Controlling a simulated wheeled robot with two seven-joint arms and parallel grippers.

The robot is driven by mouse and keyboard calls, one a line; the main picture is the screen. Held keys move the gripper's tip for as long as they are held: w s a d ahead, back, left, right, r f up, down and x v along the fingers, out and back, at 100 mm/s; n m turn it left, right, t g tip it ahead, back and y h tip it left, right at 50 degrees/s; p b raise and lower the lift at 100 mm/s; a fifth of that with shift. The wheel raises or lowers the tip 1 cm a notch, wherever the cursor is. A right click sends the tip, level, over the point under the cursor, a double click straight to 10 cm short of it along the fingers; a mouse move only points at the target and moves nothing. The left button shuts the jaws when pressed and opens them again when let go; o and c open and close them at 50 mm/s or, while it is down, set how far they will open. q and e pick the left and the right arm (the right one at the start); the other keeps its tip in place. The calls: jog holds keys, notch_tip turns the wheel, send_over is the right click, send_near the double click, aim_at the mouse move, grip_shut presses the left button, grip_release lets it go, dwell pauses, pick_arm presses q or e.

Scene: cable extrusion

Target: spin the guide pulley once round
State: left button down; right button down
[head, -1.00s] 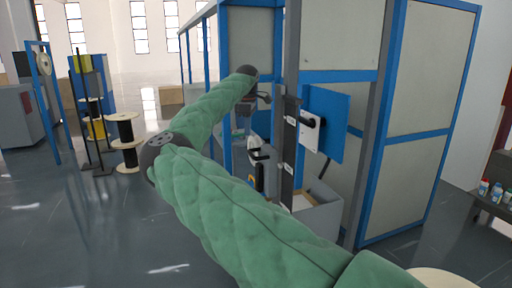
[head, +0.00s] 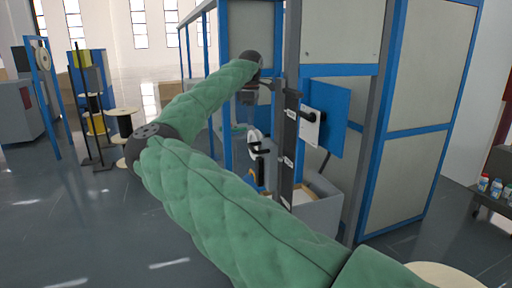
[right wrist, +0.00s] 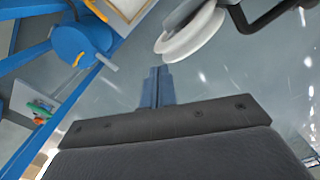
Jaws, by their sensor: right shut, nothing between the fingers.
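The guide pulley is a white grooved wheel; it shows in the head view (head: 253,138) beside the dark upright post, below my right gripper. In the right wrist view the pulley (right wrist: 190,37) is at the top centre, with a dark bent bracket (right wrist: 270,14) to its right. My right gripper (head: 249,97) is small and partly blurred into the background in the head view. In the right wrist view its fingers (right wrist: 157,85) are shut together and empty, just below the pulley's rim; a small gap seems to show. My left gripper is not in view.
A dark post (head: 288,135) with labels and a white switch plate (head: 310,128) stand right of the pulley. A grey open bin (head: 318,212) is below. A blue-framed cabinet (head: 425,130) fills the right. A blue round part (right wrist: 80,42) shows left in the wrist view.

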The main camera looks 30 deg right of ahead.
jog(key=shift+s+a, duration=0.2)
jog(key=shift+s, duration=0.65)
jog(key=shift+f+b, duration=0.45)
jog(key=shift+f, duration=0.05)
